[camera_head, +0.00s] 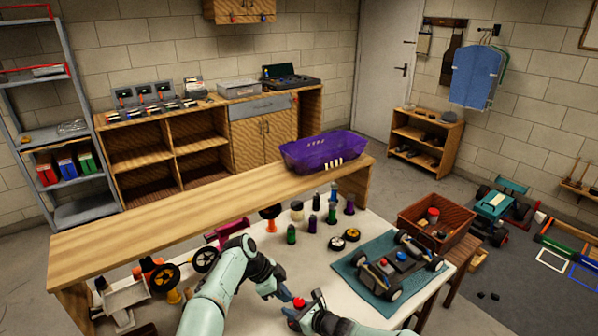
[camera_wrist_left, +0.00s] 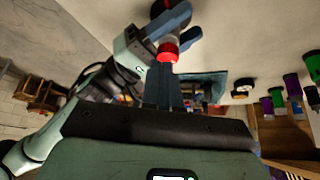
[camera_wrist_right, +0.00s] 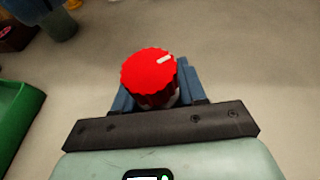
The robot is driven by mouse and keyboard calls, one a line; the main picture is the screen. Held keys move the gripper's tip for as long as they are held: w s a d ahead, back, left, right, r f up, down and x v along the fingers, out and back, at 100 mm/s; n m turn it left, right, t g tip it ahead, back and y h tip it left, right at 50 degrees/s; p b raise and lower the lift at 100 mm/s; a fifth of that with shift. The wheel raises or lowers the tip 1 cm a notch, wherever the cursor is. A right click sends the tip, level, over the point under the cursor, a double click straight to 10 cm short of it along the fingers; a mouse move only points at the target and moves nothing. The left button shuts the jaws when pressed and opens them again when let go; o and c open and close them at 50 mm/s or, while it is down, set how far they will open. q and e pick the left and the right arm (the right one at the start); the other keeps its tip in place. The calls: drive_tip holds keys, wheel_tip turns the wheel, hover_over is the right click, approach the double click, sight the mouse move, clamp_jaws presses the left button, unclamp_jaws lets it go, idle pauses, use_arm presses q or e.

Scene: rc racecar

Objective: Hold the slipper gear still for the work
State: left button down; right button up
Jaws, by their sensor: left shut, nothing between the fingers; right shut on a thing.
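The slipper gear, which I take to be the red ribbed round piece (camera_wrist_right: 148,76) with a white mark on top, sits between the blue fingers of my right gripper (camera_wrist_right: 155,92). In the head view the red piece (camera_head: 299,303) shows small at the front of the white table, held by my right gripper (camera_head: 303,307). My left gripper (camera_head: 284,293) is shut and empty close beside it. In the left wrist view, the left fingertips (camera_wrist_left: 166,66) are just by the red piece (camera_wrist_left: 167,50); whether they touch it I cannot tell. The right fingers partly hide its lower part.
A car chassis (camera_head: 397,262) lies on a teal mat (camera_head: 355,281) to the right. Several bottles (camera_head: 313,223) and loose wheels (camera_head: 344,238) stand behind the grippers. A purple basket (camera_head: 322,153) sits on the raised wooden shelf (camera_head: 190,199). Wheels and grey parts (camera_head: 125,298) crowd the left.

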sight(299, 304)
use_arm(q)
drive_tip(key=shift+r, duration=0.7)
wheel_tip(299, 304, down, 6)
drive_tip(key=shift+d, duration=0.2)
idle(0.4)
drive_tip(key=shift+w+d, duration=0.2)
drive_tip(key=shift+d, duration=0.15)
idle(0.6)
